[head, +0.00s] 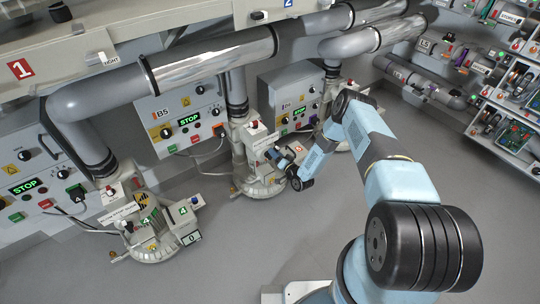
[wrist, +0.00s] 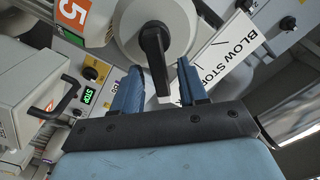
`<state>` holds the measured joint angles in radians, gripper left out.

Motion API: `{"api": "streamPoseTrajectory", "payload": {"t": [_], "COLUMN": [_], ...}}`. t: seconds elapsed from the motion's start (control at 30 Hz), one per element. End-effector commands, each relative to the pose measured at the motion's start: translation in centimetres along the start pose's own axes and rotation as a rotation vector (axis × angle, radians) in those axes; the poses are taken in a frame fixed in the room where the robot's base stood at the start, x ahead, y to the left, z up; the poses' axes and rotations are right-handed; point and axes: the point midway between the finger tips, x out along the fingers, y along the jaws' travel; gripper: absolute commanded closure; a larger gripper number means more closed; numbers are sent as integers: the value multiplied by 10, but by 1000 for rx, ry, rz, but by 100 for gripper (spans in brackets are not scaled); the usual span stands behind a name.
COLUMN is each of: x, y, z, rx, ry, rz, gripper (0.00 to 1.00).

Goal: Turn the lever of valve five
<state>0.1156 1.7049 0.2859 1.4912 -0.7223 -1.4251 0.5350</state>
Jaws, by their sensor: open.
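The black lever (wrist: 155,55) of valve five sits on a round grey housing (wrist: 178,22) in the wrist view. An orange label with a white 5 (wrist: 72,12) is beside it at the upper left. My gripper (wrist: 160,82) is open, with one blue finger on each side of the lever. The lever's free end reaches into the gap between the fingers, and I cannot tell whether either finger touches it. In the head view my gripper (head: 275,153) is at the middle blower unit (head: 262,182); the lever cannot be made out there.
A white BLOW STOP plate (wrist: 222,62) lies just right of the gripper. A unit with a dark handle (wrist: 48,100) is close on the left. In the head view, another blower unit marked 4 (head: 150,240) stands at left. The grey floor (head: 225,255) in front is clear.

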Motion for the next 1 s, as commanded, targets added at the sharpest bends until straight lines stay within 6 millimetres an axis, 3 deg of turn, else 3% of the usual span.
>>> {"api": "streamPoseTrajectory", "payload": {"t": [0.27,0.7,1.0], "x": [-20,-104,-136], "y": [1,1,1], "z": [0,1,1], "rx": [1,2,1], "ry": [0,-1,0], "rz": [3,3,1], "gripper": [57,57,57]}}
